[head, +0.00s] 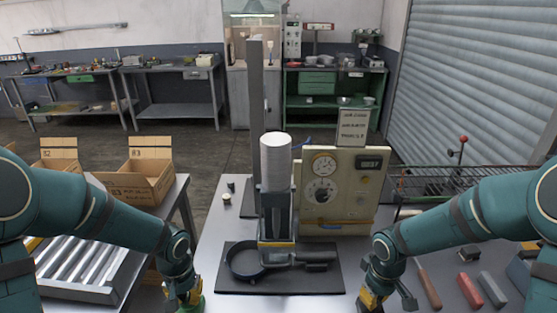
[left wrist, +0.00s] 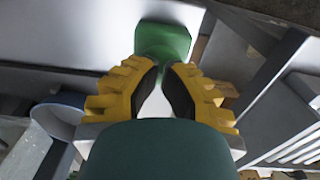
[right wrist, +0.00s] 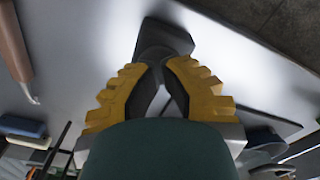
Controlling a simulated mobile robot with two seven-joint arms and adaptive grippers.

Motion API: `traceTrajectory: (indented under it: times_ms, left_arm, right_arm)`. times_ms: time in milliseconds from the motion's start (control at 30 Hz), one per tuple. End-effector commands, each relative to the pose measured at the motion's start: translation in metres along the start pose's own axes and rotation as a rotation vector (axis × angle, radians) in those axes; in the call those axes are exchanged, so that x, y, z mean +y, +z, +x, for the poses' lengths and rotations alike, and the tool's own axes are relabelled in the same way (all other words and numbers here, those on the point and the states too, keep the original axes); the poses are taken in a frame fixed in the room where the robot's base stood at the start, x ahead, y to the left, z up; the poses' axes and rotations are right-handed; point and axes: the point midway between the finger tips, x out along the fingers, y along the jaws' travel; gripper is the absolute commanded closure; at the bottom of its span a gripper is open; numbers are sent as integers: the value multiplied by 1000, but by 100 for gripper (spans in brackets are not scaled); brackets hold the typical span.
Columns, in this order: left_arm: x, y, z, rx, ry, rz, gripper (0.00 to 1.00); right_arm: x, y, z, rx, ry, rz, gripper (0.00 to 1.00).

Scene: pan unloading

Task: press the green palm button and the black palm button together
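The green palm button (left wrist: 163,40) shows just past my left fingertips in the left wrist view. In the head view only a sliver of green shows beside my left gripper (head: 186,299), low at the table's left front. The left fingers (left wrist: 161,70) are drawn together at the tips, with nothing between them. The black palm button (right wrist: 164,40) lies just past my right fingertips (right wrist: 163,66) in the right wrist view. My right gripper (head: 371,300) is low at the front right and its tips are also together, empty. I cannot tell whether either gripper touches its button.
Between the arms, a dark pan (head: 246,262) lies on a black mat (head: 300,284) under a press column with a white stack (head: 275,160). A cream gauge panel (head: 340,190) stands behind. Tools (head: 470,290) lie on the right; a roller conveyor (head: 80,265) is on the left.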

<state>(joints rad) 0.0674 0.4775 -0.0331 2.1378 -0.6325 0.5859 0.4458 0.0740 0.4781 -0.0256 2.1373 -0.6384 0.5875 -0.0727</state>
Motion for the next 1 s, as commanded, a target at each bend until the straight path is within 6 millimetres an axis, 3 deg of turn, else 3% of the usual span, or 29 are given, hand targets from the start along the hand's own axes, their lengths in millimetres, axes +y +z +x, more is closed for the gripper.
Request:
traceTrajectory:
  times_ms: [1000]
  left_arm:
    - [0,0,10,0,0,0,100]
  right_arm:
    - [0,0,10,0,0,0,100]
